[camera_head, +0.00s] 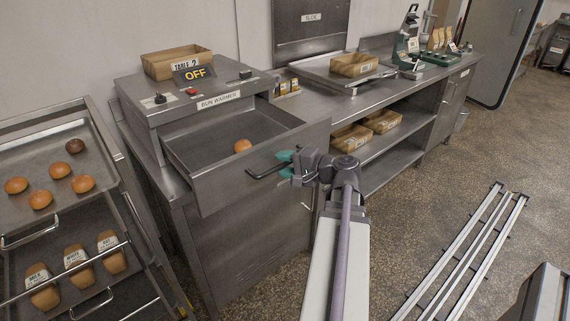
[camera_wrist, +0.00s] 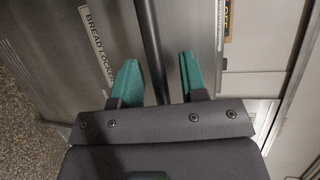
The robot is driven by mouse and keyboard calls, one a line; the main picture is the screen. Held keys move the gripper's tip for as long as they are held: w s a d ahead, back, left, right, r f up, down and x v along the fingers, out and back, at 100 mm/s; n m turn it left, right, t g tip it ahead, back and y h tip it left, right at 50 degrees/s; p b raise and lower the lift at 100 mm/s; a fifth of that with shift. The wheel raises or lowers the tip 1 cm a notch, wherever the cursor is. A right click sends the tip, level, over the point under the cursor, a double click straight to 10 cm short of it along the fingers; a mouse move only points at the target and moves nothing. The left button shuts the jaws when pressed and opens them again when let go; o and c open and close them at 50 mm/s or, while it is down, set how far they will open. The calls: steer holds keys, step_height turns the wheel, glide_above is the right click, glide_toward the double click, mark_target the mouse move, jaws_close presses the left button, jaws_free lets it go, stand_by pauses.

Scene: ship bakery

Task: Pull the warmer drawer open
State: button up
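The bun warmer (camera_head: 205,88) is a steel cabinet on the counter at the left, with an "OFF" sign on top. Its drawer (camera_head: 255,178) is pulled well out, and one bun (camera_head: 242,146) lies inside. A dark bar handle (camera_head: 264,172) is on the drawer front. My gripper (camera_head: 285,163) is at the right end of this handle. In the wrist view, the dark bar (camera_wrist: 151,50) runs between the two teal fingers (camera_wrist: 160,80). The fingers stand apart, with a gap visible beside the bar. The tips' exact contact is hard to see in the head view.
A tray rack (camera_head: 100,150) with buns and loaves stands at the left. A wooden box (camera_head: 176,62) sits on the warmer. The counter (camera_head: 330,100) continues right, with shelves below. Floor rails (camera_head: 465,250) lie at the lower right, with open floor around them.

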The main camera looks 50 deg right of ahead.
steer(key=p+v, duration=0.2)
steer(key=v, duration=0.9)
